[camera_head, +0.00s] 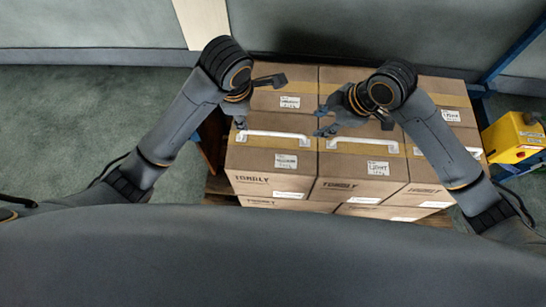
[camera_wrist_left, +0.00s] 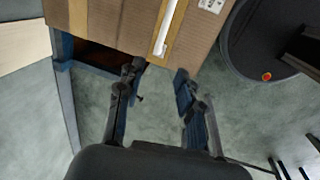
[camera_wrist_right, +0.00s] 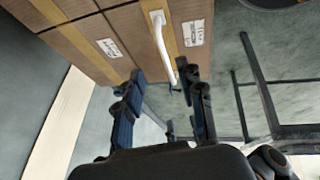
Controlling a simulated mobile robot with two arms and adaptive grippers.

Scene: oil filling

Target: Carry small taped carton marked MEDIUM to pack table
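Brown taped cartons stand stacked in the head view. The front left carton (camera_head: 255,165) and the front middle carton (camera_head: 345,172) each have tape, a white handle and a white label. The label print is too small to read, so I cannot tell which one is marked MEDIUM. My left gripper (camera_head: 262,100) is open and empty above the left carton. In the left wrist view its spread fingers (camera_wrist_left: 158,85) are near a handle's end. My right gripper (camera_head: 354,120) is open over the middle carton. In the right wrist view its fingers (camera_wrist_right: 163,92) are apart near a white handle (camera_wrist_right: 162,45). I cannot identify the pack table.
More cartons (camera_head: 340,76) stand behind, and others show below the front ones. A wooden pallet edge (camera_head: 218,186) shows at the lower left. A yellow box-shaped unit (camera_head: 512,138) stands at the right by a blue frame (camera_head: 515,50). Green floor (camera_head: 60,130) at the left is clear.

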